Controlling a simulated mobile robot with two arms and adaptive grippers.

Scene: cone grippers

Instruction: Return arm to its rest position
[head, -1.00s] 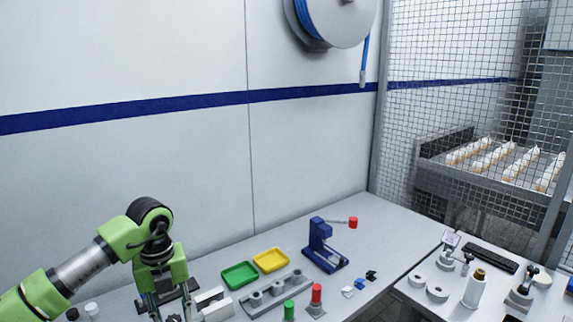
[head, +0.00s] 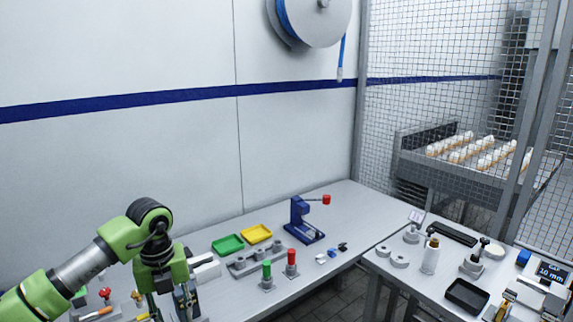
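My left arm, green and grey, comes in from the lower left in the head view. Its gripper (head: 172,305) points down over the near left part of the grey workbench (head: 345,215). The fingers run to the bottom edge of the picture, so their tips and whatever lies between them are hard to make out. My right arm and gripper are not in view.
On the bench are a green tray (head: 228,244), a yellow tray (head: 257,234), a grey block with rings (head: 250,262), green (head: 267,273) and red (head: 291,262) posts and a blue press (head: 304,221). A second table (head: 400,278) stands right, beyond a floor gap. A mesh fence (head: 440,60) stands behind.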

